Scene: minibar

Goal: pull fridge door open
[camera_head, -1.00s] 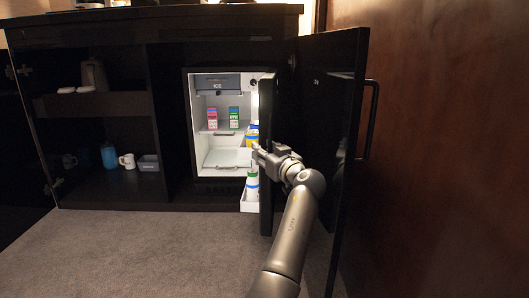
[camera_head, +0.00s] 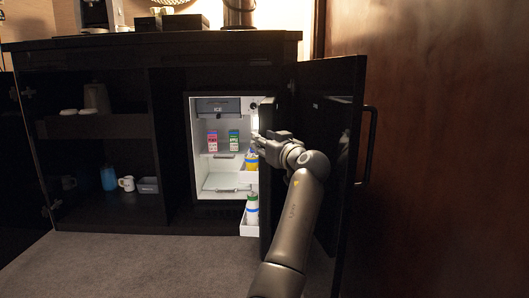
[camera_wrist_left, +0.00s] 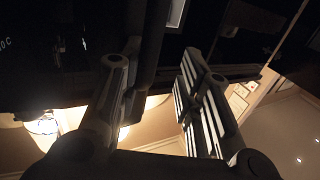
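The small fridge (camera_head: 222,150) stands in the dark cabinet, its lit white inside showing. Its black door (camera_head: 267,225) stands open, swung out toward me and seen nearly edge-on. White door shelves (camera_head: 250,230) hold bottles on its inner side. My left gripper (camera_head: 259,140) is at the upper part of the door's edge, in front of the door shelves. In the left wrist view the fingers (camera_wrist_left: 155,85) are spread, with a dark upright bar (camera_wrist_left: 152,40) between them, perhaps the door edge. I cannot tell whether they touch it. My right gripper is not in view.
A black cabinet door (camera_head: 345,170) with a bar handle (camera_head: 369,145) stands open right of my arm, near a brown wall (camera_head: 450,150). Open shelves at left hold a kettle (camera_head: 96,97) and a white mug (camera_head: 127,183). Carpet (camera_head: 150,265) in front is clear.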

